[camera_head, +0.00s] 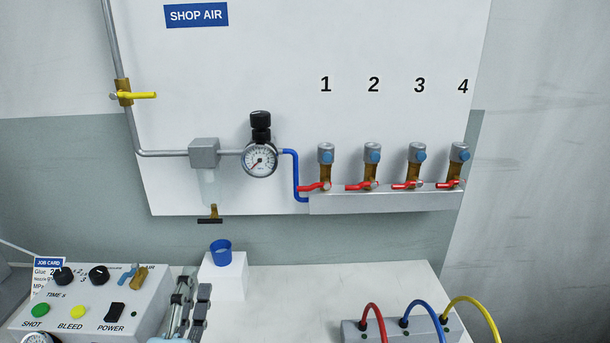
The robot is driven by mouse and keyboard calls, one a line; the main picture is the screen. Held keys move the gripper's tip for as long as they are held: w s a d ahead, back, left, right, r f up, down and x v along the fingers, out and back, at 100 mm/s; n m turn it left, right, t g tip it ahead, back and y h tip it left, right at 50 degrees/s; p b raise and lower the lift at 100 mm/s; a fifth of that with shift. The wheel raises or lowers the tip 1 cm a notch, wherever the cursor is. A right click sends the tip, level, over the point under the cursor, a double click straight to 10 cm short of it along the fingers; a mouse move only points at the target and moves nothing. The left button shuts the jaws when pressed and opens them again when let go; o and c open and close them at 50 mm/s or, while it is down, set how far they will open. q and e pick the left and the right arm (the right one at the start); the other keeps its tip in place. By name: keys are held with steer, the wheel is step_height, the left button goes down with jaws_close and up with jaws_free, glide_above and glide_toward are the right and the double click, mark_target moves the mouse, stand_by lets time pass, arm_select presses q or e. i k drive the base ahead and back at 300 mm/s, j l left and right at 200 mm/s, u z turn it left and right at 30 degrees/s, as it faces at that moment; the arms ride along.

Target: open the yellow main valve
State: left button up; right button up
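The yellow main valve lever (142,95) sits on a brass body (124,92) on the vertical grey pipe at the panel's upper left. The lever points right, roughly level, across the pipe. My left gripper (194,284) is low in the picture, above the bench between the control box and the white block, well below the valve and somewhat right of it. Its two grey and black fingers stand apart with a narrow gap, and nothing shows between them. My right gripper is not in view.
The panel carries a filter (204,153), a gauge (260,158) and several red-handled valves (315,187). A blue cup (221,252) stands on a white block (222,277). A control box (95,305) is at lower left, a hose block (400,331) at lower right. Wall space around the yellow lever is clear.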

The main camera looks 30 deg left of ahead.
mark_target(113, 95)
steer(key=k+l, duration=0.7)
steer(key=k, duration=0.15)
